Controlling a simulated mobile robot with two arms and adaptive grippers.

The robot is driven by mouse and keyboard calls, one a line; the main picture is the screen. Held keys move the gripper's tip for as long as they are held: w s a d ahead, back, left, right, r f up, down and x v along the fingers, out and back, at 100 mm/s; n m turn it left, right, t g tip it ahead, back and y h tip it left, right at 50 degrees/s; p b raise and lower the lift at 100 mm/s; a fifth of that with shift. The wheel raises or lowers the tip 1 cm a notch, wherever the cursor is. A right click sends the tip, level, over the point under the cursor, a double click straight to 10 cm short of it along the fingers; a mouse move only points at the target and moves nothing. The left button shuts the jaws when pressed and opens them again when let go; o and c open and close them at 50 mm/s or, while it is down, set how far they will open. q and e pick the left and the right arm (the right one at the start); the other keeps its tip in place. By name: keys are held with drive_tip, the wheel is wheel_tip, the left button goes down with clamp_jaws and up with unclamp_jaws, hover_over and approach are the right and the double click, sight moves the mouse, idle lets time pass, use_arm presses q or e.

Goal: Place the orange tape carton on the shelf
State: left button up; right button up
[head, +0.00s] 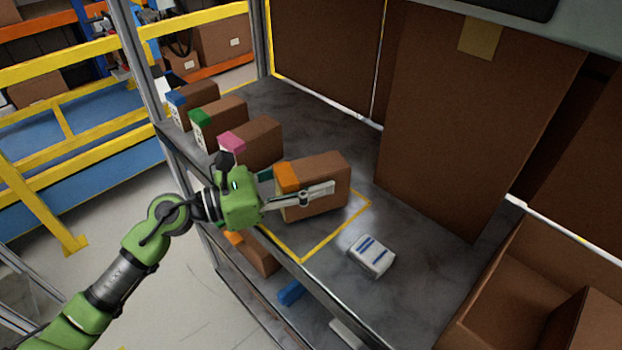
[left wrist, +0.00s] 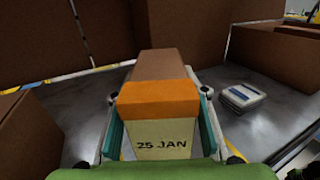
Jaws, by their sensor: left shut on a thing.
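The orange tape carton (head: 322,184) is a brown box with an orange band at its near end. My left gripper (head: 300,186) is shut on it, one finger along each side. The carton is over the yellow-outlined area of the grey shelf (head: 420,240); I cannot tell whether its base touches the shelf. In the left wrist view the carton (left wrist: 160,68) sits between the fingers, with a "25 JAN" label facing the camera. My right gripper is not in view.
Cartons with pink (head: 258,142), green (head: 226,114) and blue (head: 198,96) tape stand in a row to the left. A white and blue packet (head: 371,256) lies to the right. A large brown box (head: 470,110) stands behind. Another orange-banded carton (head: 258,258) is on the lower level.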

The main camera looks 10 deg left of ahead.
use_arm(q)
drive_tip(key=shift+f, duration=0.55)
drive_tip(key=shift+f, duration=0.1)
drive_tip(key=shift+f, duration=0.15)
drive_tip(key=o, duration=1.5)
